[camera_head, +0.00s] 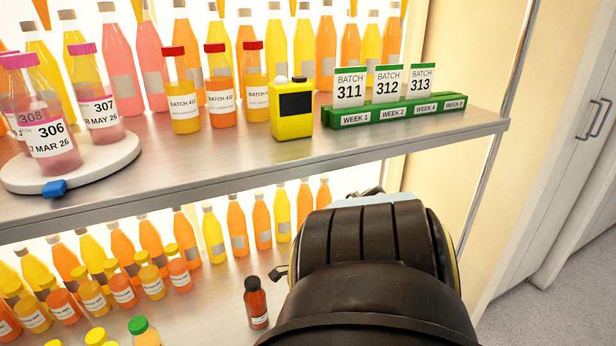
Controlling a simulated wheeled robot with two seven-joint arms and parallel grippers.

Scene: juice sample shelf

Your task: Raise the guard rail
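I cannot clearly make out a guard rail in the head view. The upper shelf's metal front edge (230,178) runs across the view and carries no raised rail that I can see. My dark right arm (375,250) comes up from the bottom right, in front of the lower shelf. A pale blue strip (370,199) shows just beyond it; I cannot tell what it belongs to. Small dark parts that may be my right gripper (368,192) peek out behind the arm. Its fingers are hidden. My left gripper is not in view.
The upper shelf holds bottles, a white round turntable (118,172), a yellow box-shaped device (292,112) and a green card holder (398,110). A small dark red bottle (256,303) stands on the lower shelf, left of my arm. Grey cabinets (575,150) stand right.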

